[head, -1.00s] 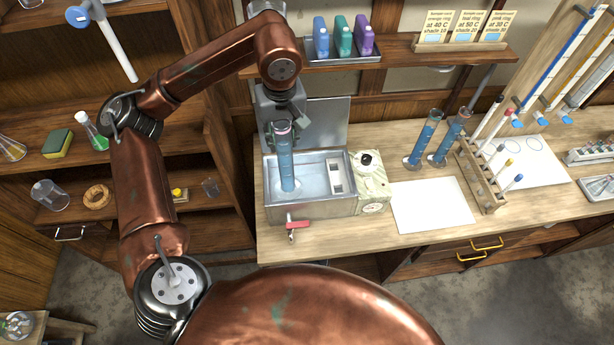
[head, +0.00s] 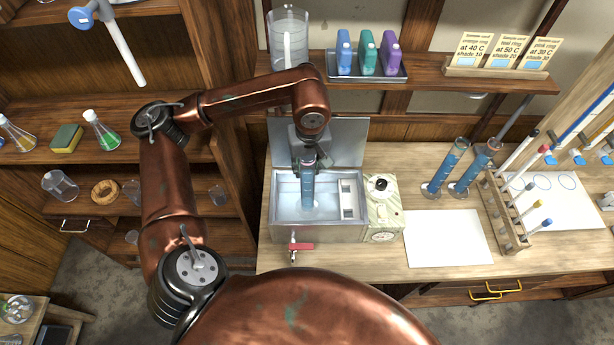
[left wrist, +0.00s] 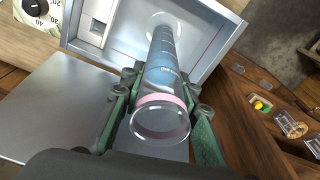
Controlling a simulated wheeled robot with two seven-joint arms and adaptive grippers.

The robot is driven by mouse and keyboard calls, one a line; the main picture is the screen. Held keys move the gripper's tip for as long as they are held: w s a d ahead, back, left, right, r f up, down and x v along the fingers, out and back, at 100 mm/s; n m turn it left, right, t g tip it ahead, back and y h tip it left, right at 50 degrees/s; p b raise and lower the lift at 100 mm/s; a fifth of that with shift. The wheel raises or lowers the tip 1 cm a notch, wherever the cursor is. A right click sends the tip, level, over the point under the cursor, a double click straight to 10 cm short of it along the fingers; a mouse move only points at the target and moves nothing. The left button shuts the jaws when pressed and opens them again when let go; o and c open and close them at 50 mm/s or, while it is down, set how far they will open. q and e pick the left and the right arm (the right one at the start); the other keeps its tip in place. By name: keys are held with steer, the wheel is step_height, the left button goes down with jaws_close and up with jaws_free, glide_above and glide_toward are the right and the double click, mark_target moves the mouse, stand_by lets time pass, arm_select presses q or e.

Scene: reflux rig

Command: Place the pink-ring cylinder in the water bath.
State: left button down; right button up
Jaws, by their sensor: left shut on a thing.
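The pink-ring cylinder (left wrist: 162,75) is a clear tube of blue liquid with a pink band near its rim in the left wrist view. My left gripper (left wrist: 158,92) is shut on it near the top, one finger on each side. In the head view the cylinder (head: 308,190) stands upright inside the water bath, below my left gripper (head: 306,160). The water bath (head: 290,232) is a metal basin of pale water with a raised lid behind it. I cannot tell if the cylinder's foot touches the bath floor. My right gripper does not show.
A control box with a black knob (head: 381,184) adjoins the bath's right side. Two blue-filled cylinders (head: 446,168) and a wooden test-tube rack (head: 505,215) stand farther right. A shelf with coloured bottles (head: 367,55) hangs behind. A white sheet (head: 447,238) lies bare on the bench.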

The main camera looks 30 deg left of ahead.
arm_select(q)
steer(key=shift+f, duration=2)
steer(key=c, duration=1.5)
jaws_free()
steer(key=shift+s, duration=0.1)
step_height(320, 180, up, 12)
steer(key=s+d, duration=0.1)
steer(key=shift+b, duration=0.45)
